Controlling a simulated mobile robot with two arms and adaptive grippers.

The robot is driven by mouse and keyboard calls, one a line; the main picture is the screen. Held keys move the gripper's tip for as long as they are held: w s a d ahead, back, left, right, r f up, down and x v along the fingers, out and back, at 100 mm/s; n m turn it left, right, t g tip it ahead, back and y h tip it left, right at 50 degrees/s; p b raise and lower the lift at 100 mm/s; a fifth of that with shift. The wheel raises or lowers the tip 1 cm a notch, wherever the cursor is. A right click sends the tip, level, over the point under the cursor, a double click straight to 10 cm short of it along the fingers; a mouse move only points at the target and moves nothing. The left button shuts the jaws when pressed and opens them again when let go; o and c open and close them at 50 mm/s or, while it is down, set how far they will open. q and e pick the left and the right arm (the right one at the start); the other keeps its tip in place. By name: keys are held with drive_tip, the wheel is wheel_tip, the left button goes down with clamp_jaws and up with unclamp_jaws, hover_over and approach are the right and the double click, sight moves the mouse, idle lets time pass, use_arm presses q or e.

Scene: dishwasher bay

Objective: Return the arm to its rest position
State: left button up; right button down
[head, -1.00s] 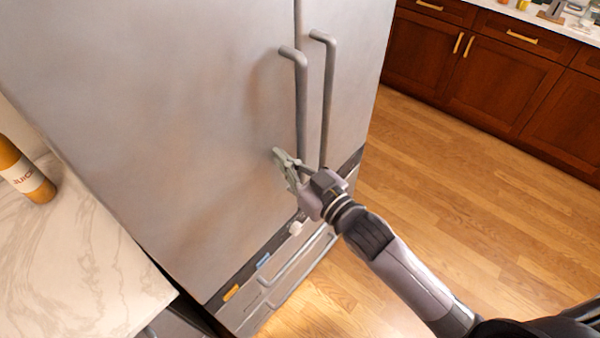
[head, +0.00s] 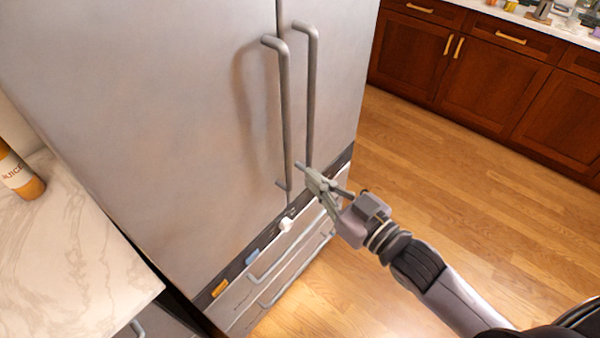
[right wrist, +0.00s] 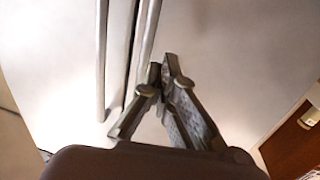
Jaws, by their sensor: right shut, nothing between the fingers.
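My right gripper (head: 309,172) is shut and empty, in front of the lower ends of the fridge handles in the head view. In the right wrist view its fingertips (right wrist: 166,65) meet, with nothing between them. I cannot tell whether it touches the right handle (head: 311,95). The left handle (head: 285,115) is just to its left. The steel fridge (head: 150,130) has its doors shut. My right arm reaches in from the lower right. My left gripper is not in view.
A marble counter (head: 70,260) with a juice bottle (head: 17,175) is at the left. Drawers with bar handles (head: 285,260) are below the fridge doors. Wooden cabinets (head: 480,70) stand at the back right. The wood floor (head: 440,180) between is clear.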

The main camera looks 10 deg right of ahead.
drive_tip(key=w+d+f+m+g+h, duration=0.1)
drive_tip(key=d+f+g+h, duration=0.3)
drive_tip(key=f, duration=0.8)
drive_tip(key=d+f+m+t+h, duration=0.1)
drive_tip(key=d+f, duration=0.4)
drive_tip(key=f, duration=0.7)
drive_tip(key=s+d+f+m+g+h, duration=0.1)
drive_tip(key=s+d+f+g, duration=0.15)
drive_tip(key=f, duration=0.65)
drive_tip(key=s+d+f+g+h, duration=0.15)
drive_tip(key=s+f, duration=0.25)
drive_tip(key=f, duration=0.4)
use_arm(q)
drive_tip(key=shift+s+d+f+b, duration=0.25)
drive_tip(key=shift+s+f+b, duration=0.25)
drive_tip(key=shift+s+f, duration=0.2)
use_arm(e)
drive_tip(key=s+f+g, duration=0.2)
drive_tip(key=s+f, duration=0.5)
drive_tip(key=s, duration=0.3)
drive_tip(key=s+a+f+g+h, duration=0.1)
drive_tip(key=s+f+g, duration=0.2)
drive_tip(key=s+f, duration=0.4)
drive_tip(key=s+f+g, duration=0.2)
drive_tip(key=s+f, duration=0.5)
drive_tip(key=s, duration=0.6)
drive_tip(key=shift+s+a+f+g, duration=0.25)
drive_tip(key=shift+s+a+g, duration=0.05)
drive_tip(key=shift+s+g, duration=0.1)
